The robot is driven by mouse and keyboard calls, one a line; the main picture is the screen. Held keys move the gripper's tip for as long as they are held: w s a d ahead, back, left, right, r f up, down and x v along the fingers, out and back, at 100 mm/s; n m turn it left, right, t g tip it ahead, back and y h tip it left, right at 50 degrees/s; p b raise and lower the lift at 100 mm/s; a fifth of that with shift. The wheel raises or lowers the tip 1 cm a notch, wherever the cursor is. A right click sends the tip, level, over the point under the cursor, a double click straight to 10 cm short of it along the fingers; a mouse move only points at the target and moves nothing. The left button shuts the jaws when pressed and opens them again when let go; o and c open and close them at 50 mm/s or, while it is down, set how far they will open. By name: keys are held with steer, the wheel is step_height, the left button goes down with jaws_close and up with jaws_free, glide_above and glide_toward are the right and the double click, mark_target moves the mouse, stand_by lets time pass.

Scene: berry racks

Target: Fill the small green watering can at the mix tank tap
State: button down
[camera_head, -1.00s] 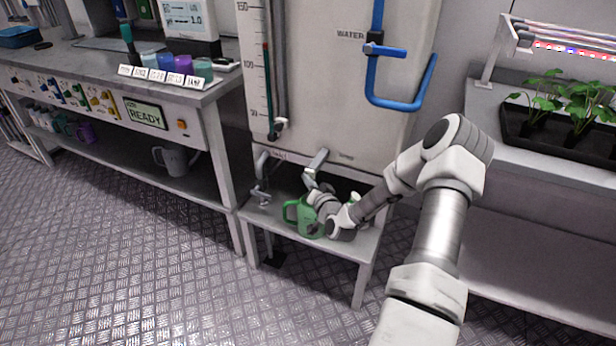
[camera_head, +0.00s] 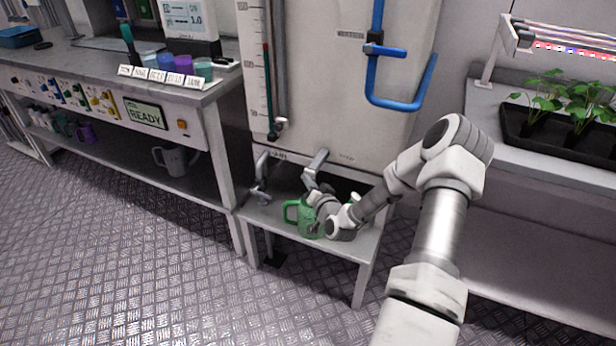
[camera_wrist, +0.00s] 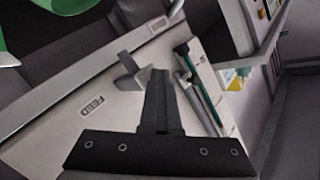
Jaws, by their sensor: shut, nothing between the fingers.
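The small green watering can (camera_head: 301,217) stands upright on the low stand (camera_head: 342,247) under the white mix tank (camera_head: 330,110). Green parts also show at the top left of the wrist view (camera_wrist: 66,4). A grey tap (camera_head: 316,163) comes off the tank's lower front above the can; its spout end is partly hidden by my wrist. My gripper (camera_wrist: 159,72) is shut and empty, with its fingertips close to a grey tap part (camera_wrist: 132,72); I cannot tell whether they touch. No water stream can be made out, and the can's inside is hidden.
A second tap (camera_head: 261,178) sits left on the tank. A blue pipe (camera_head: 400,100) runs down the tank front. A bench with a grey jug (camera_head: 176,160) on its lower shelf stands left. A plant tray (camera_head: 560,130) is right. The floor in front is clear.

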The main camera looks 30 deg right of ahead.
steer(key=shift+s+a, duration=0.55)
steer(key=shift+a, duration=0.15)
steer(key=s+a, duration=0.1)
steer(key=a, duration=0.1)
steer(key=s+a, duration=0.2)
stand_by(0.3)
stand_by(0.3)
